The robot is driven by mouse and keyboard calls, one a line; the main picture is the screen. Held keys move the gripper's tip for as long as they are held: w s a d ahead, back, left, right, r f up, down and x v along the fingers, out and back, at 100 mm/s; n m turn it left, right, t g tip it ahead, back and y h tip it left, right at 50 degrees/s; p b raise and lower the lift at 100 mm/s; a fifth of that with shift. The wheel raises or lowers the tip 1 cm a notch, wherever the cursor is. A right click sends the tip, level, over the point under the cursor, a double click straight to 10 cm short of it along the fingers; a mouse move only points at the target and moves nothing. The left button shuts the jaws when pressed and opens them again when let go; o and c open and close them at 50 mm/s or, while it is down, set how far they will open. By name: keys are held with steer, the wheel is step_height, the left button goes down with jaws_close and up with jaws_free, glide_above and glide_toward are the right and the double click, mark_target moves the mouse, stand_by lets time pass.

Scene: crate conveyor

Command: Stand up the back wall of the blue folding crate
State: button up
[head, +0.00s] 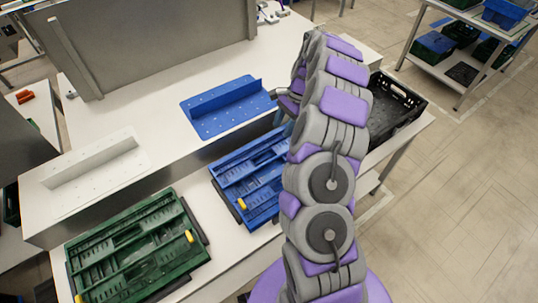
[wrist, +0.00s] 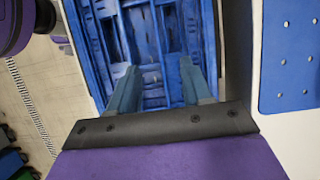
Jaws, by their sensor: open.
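The blue folding crate (head: 235,178) lies on the white table with its walls folded down flat, as far as I can see. My arm hides its right part in the head view. In the wrist view the blue crate (wrist: 92,40) fills the middle, with ribbed panels below my fingers. My gripper (wrist: 160,72) is open, with its two blue-grey fingers apart over the crate and nothing seen between them. I cannot tell whether the fingers touch a panel. In the head view the gripper is mostly hidden behind my arm.
A folded green crate (head: 135,250) lies to the left. On the raised ledge behind are a blue perforated bracket (head: 225,108) and a white one (head: 95,172). A black open crate (head: 400,108) stands right of my arm.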

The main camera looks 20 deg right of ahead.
mark_target(268, 159)
steer(key=b+x, duration=0.2)
steer(key=x, duration=1.3)
steer(key=shift+f, duration=0.1)
steer(key=shift+c, duration=0.3)
jaws_close()
